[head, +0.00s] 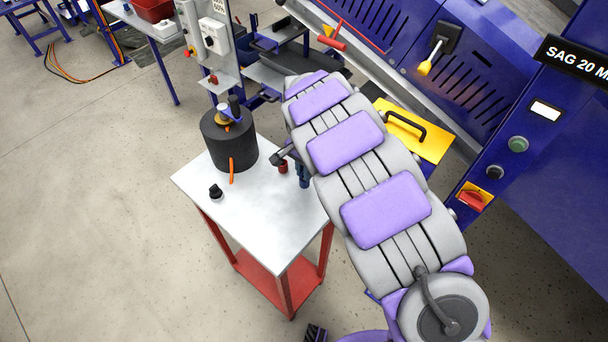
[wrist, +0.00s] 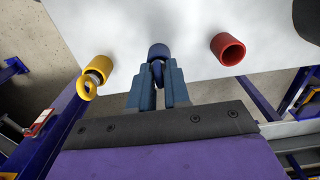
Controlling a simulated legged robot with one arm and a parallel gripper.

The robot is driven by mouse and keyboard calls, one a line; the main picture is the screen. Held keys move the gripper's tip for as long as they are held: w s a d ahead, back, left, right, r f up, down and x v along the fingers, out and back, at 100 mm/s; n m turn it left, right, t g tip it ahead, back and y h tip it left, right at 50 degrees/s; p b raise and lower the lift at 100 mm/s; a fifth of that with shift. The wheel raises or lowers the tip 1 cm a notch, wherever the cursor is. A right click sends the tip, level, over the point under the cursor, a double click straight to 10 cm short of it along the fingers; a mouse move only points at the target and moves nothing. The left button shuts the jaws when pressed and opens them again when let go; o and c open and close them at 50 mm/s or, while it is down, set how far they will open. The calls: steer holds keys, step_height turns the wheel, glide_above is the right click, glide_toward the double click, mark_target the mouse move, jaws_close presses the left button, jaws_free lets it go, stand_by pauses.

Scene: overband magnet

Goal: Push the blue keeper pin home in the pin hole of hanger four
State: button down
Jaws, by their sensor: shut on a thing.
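In the wrist view, my gripper (wrist: 158,78) has its two blue fingers close together on a small dark blue ring-shaped piece (wrist: 157,72), which looks like the head of the blue keeper pin. A blue round sleeve (wrist: 158,50) stands just beyond the fingertips, against the pale tabletop. The ring sits at the sleeve's near end; I cannot tell how deep any shank reaches into it. In the head view, my arm hides most of the gripper area. I cannot make out hanger four or its pin hole in either view.
A yellow sleeve (wrist: 97,66) with a ringed piece is left of my gripper, and an open red sleeve (wrist: 228,48) is right. The table (head: 265,215) carries a black cylinder (head: 228,145) and a small black knob (head: 216,191). The blue machine (head: 545,165) stands at right.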

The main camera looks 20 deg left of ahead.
steer(key=shift+r, duration=0.1)
stand_by(0.4)
steer(key=shift+r+p, duration=1.6)
steer(key=shift+r, duration=1.6)
